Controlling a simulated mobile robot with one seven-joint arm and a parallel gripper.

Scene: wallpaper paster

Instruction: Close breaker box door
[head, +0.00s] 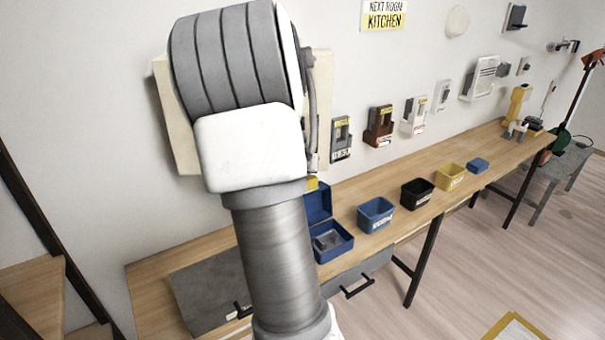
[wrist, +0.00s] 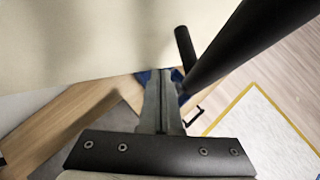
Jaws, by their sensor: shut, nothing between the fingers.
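The breaker box (head: 177,125) is a cream box on the wall in the head view, mostly hidden behind my arm. Only strips show on both sides, so I cannot tell how far its door stands open. In the wrist view a plain cream surface (wrist: 90,40), apparently part of the box, fills the upper left. A thick black bar (wrist: 245,42), which looks like a handle, crosses the upper right. My gripper (wrist: 163,76) is shut and empty, its tips close below the cream surface and beside the bar. Contact cannot be told. The head view hides the fingers.
A long wooden workbench (head: 160,267) runs along the wall below. It carries an open blue box (head: 332,245), a blue bin (head: 376,216), a black bin (head: 417,195) and a yellow bin (head: 450,178). Several small devices hang on the wall to the right.

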